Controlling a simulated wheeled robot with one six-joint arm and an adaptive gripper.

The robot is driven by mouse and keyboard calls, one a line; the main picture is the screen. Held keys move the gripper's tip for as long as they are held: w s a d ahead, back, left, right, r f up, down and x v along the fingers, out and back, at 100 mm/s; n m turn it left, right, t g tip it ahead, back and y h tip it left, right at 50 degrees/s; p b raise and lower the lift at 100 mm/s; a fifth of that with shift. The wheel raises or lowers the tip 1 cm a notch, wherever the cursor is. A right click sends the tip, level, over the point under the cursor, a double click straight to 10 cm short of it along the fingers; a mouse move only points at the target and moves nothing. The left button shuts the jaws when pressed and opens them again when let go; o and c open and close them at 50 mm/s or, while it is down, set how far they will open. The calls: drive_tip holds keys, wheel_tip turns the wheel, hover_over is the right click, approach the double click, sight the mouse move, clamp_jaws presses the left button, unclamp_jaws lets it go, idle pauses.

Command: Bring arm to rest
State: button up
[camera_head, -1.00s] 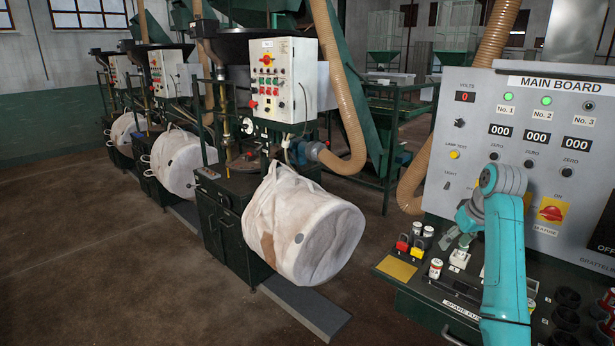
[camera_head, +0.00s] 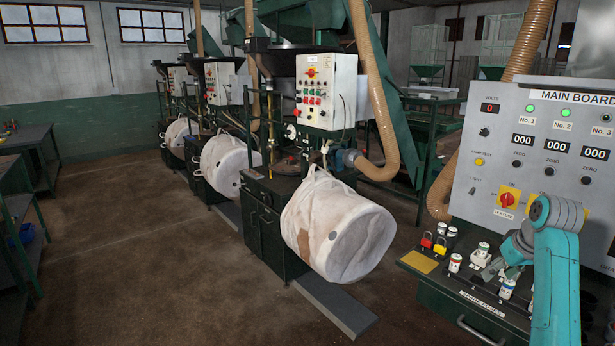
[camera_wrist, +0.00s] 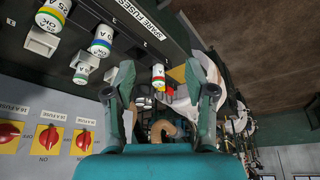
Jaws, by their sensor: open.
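My arm is teal and stands bent at the right edge of the head view, in front of the main board (camera_head: 545,150). My gripper (camera_wrist: 161,72) shows in the wrist view with its two fingers spread wide apart and nothing held between them. In the head view, my gripper (camera_head: 512,250) is small and partly hidden by the arm, over the back of the fuse shelf. A fuse with a red band (camera_wrist: 158,78) shows beyond the gap between the fingers; I cannot tell its distance from them.
The fuse shelf (camera_head: 427,263) holds fuses and padlocks below the board. Red rotary switches (camera_wrist: 83,141) are close on the left in the wrist view. A white bulk bag (camera_head: 335,225) hangs at a machine. Brown floor (camera_head: 150,270) is open at left, beside green tables (camera_head: 30,215).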

drive_tip(key=s+a+f+t, duration=0.1)
drive_tip(key=a+f, duration=0.2)
drive_tip(key=f, duration=0.4)
drive_tip(key=s+a+f, duration=0.1)
drive_tip(key=a+f, duration=0.1)
drive_tip(key=f, duration=0.5)
drive_tip(key=s+a+f+m+t+h, duration=0.1)
drive_tip(key=s+a+f+t, duration=0.1)
drive_tip(key=s+a+f, duration=0.65)
drive_tip(key=s+a+f+t, duration=0.2)
drive_tip(key=s+a+f, duration=0.4)
drive_tip(key=s+f, duration=0.5)
drive_tip(key=s+a+t, duration=0.1)
drive_tip(key=s+a, duration=0.3)
drive_tip(key=s, duration=0.6)
drive_tip(key=s+a+t, duration=0.1)
drive_tip(key=s+a, duration=0.2)
drive_tip(key=s, duration=0.7)
drive_tip(key=s+a+r+t+y, duration=0.1)
drive_tip(key=s+a+r+t, duration=0.2)
drive_tip(key=s+r, duration=1.3)
drive_tip(key=shift+s+a+r+n, duration=0.2)
drive_tip(key=shift+s+r+n, duration=0.15)
drive_tip(key=shift+r, duration=0.3)
